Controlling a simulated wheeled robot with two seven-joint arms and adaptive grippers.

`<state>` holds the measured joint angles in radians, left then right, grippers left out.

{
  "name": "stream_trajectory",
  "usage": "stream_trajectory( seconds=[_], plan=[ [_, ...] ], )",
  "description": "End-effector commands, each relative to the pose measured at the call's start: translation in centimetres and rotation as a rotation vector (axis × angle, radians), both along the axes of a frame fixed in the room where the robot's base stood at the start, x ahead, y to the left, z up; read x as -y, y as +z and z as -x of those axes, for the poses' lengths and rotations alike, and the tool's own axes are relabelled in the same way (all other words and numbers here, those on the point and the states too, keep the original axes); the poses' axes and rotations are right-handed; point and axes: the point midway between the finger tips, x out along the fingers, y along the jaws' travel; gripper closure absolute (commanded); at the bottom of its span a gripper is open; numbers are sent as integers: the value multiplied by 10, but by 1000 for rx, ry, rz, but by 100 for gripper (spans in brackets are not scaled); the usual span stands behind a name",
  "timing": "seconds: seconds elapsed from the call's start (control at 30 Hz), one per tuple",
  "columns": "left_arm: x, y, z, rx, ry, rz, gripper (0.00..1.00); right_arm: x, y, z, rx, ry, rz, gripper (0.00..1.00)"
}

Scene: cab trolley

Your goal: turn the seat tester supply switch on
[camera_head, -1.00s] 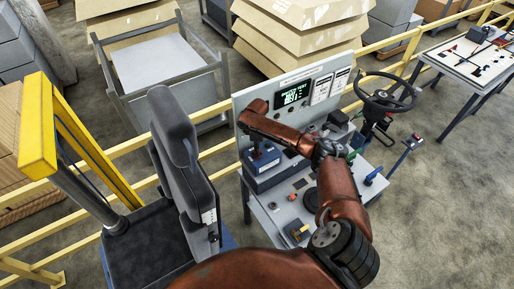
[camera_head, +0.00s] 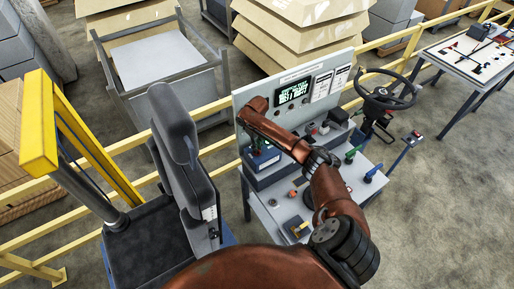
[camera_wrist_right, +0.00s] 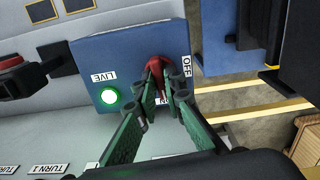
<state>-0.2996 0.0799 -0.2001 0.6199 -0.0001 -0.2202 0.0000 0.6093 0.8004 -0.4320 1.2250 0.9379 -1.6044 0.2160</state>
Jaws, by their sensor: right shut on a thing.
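The seat tester supply switch is a red knob (camera_wrist_right: 155,70) on a blue box (camera_wrist_right: 130,40), shown in the right wrist view between an OFF label and a second label mostly hidden by my fingers. My right gripper (camera_wrist_right: 168,92) has its green fingers shut on the red knob. A lamp (camera_wrist_right: 109,96) marked LIVE glows green on the same box. In the head view the blue box (camera_head: 264,160) stands at the left of the bench, with my right gripper (camera_head: 255,146) at it; the knob is hidden there. My left gripper is not in view.
Yellow rails (camera_head: 140,145) run behind.

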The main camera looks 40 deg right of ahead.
Motion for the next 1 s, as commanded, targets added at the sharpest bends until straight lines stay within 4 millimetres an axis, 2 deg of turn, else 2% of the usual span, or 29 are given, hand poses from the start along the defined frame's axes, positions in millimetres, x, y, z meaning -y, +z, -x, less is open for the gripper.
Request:
stream_trajectory(
  seconds=[0.3,0.8,0.83,1.0],
  plan=[
    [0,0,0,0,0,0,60,0,1,-1,4,-99,0,100],
    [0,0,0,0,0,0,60,1,2,-1,5,-115,0,100],
    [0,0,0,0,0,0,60,1,2,-1,5,-115,0,89],
    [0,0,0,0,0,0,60,1,1,-1,3,-114,0,77]
  ],
)
